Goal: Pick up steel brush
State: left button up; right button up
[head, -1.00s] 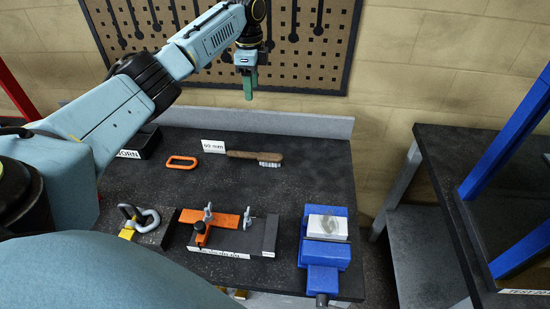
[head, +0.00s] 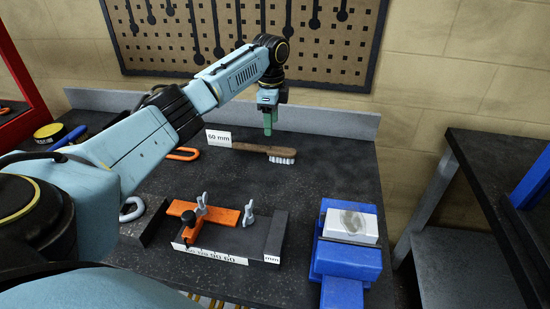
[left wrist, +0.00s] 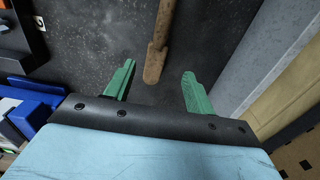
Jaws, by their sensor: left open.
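The steel brush (head: 262,150) lies on the dark bench top near its back edge, with a brown wooden handle and pale bristles at the right end. My left gripper (head: 268,132) hangs above the handle with its green fingers pointing down. In the left wrist view, the gripper (left wrist: 159,72) is open and empty. The end of the brush handle (left wrist: 162,38) shows between the line of the two fingertips, apart from both. The bristles are out of that view. My right gripper is not in view.
A "60 mm" label (head: 218,138) stands by the handle's left end. An orange loop (head: 184,154) lies left, partly behind my arm. An orange clamp fixture (head: 222,215) and a blue vise (head: 345,261) stand in front. A low grey ledge (head: 325,122) runs behind.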

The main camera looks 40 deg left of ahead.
pick_arm(q)
send_over(275, 149)
jog(key=a, duration=0.1)
notch_tip(275, 149, down, 5)
jog(key=shift+s+r, duration=0.1)
jog(key=shift+r, duration=0.05)
jog(key=shift+f+b, duration=0.3)
jog(key=shift+f, duration=0.15)
jog(key=f, duration=0.2)
jog(key=d+f, duration=0.1)
jog(key=f, duration=0.2)
jog(key=shift+b, duration=0.4)
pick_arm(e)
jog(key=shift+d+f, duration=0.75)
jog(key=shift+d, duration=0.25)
pick_arm(q)
jog(key=shift+c, duration=0.3)
jog(key=shift+r, duration=0.1)
jog(key=c, duration=1.1)
